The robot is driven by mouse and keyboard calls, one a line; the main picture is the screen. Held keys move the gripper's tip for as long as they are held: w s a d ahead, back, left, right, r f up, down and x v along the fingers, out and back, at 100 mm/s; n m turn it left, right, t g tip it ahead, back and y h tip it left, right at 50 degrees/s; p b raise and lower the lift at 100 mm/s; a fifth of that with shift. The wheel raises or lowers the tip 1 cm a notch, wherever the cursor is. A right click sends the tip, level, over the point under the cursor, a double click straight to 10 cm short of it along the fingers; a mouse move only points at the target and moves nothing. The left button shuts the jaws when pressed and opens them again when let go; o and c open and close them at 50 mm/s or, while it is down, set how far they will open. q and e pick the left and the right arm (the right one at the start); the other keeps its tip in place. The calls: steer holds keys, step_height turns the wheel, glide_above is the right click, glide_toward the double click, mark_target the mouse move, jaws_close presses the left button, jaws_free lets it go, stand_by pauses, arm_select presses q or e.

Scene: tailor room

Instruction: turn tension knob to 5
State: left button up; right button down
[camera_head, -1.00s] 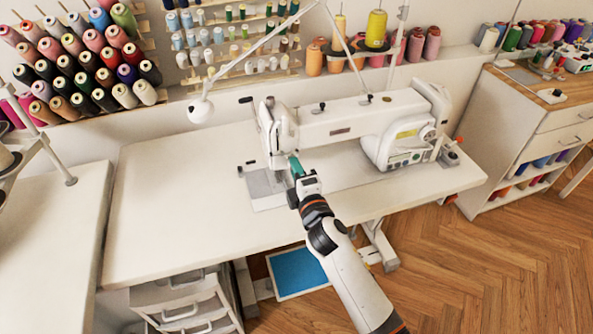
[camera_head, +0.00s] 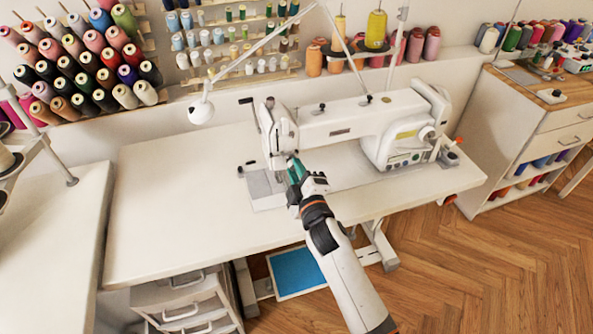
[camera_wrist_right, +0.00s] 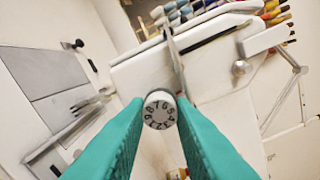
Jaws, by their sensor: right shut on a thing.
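The white sewing machine (camera_head: 345,125) stands on the white table, and my right gripper (camera_head: 294,167) is at its needle-head end. In the right wrist view the tension knob (camera_wrist_right: 159,109) is a small round white dial with dark numbers on its face. The green fingertips of my right gripper (camera_wrist_right: 160,118) lie on both sides of the knob and are shut on it. Digits including 8, 7 and 6 show near the top of the dial, which looks tilted. I cannot tell which number is at the index mark. My left gripper is not in view.
The white table (camera_head: 170,200) is clear to the left of the machine. Thread racks line the wall. A drawer unit (camera_head: 185,305) stands below the table.

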steer(key=shift+f, duration=0.1)
steer(key=c, duration=1.2)
jaws_free()
steer(key=shift+c, duration=0.2)
steer(key=v, duration=1.2)
